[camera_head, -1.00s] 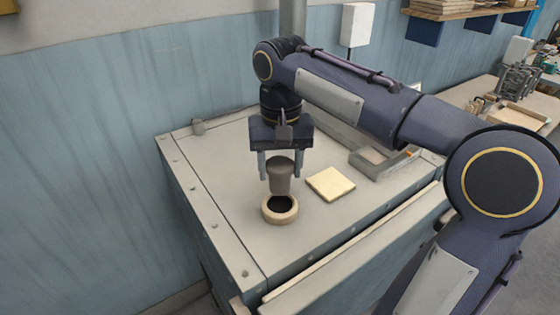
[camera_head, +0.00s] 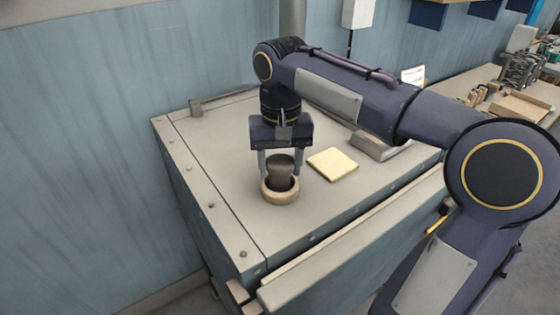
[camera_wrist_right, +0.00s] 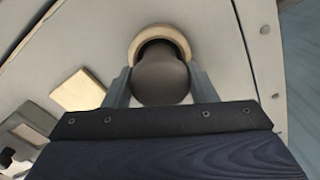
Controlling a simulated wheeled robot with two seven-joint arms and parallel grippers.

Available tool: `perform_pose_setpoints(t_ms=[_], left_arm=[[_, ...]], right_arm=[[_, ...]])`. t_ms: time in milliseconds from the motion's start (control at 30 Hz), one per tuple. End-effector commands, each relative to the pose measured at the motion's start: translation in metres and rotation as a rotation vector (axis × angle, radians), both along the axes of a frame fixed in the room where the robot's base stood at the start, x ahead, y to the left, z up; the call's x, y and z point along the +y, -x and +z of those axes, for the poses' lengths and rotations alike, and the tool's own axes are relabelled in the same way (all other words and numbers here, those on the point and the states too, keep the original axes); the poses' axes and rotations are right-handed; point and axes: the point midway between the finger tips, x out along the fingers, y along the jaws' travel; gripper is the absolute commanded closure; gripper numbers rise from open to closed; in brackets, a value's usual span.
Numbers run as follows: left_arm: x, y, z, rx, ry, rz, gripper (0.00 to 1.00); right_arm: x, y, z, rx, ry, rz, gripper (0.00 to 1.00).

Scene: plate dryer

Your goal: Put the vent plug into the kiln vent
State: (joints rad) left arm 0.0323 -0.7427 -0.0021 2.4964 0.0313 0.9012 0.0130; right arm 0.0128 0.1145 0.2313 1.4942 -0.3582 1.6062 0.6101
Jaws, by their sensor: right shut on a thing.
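The vent plug (camera_head: 280,166) is a dark grey-brown tapered piece, held upright between the fingers of my right gripper (camera_head: 280,168), which is shut on it. The kiln vent (camera_head: 279,197) is a round beige collar with a dark hole on the kiln's top. The plug's lower end is at the vent's mouth and overlaps the hole. In the right wrist view, the plug (camera_wrist_right: 160,80) covers most of the hole, with a dark gap showing inside the collar (camera_wrist_right: 160,33). How deep the plug sits is hidden. My left gripper is not in view.
A pale yellow square pad (camera_head: 332,164) lies on the kiln top (camera_head: 225,165) to the right of the vent. A grey tray-like piece (camera_head: 378,147) is behind it, partly hidden by my arm. The front left top is clear.

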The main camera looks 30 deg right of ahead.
Motion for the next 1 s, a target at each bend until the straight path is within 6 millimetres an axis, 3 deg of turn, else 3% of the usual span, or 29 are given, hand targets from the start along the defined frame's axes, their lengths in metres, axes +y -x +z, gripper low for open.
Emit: perform_pose_setpoints(t_ms=[400, 433, 600, 867, 1000], left_arm=[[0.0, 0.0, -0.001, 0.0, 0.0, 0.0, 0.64], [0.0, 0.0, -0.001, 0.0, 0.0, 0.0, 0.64], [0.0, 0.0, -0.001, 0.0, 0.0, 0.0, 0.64], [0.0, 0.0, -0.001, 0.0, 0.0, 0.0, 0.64], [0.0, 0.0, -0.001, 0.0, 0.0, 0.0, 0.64]], right_arm=[[0.0, 0.0, -0.002, -0.001, -0.001, 0.0, 0.75], [0.0, 0.0, -0.002, -0.001, -0.001, 0.0, 0.44], [0.0, 0.0, -0.002, -0.001, -0.001, 0.0, 0.23], [0.0, 0.0, -0.002, 0.0, 0.0, 0.0, 0.23], [0.0, -0.001, 0.01, -0.004, -0.001, 0.0, 0.23]])
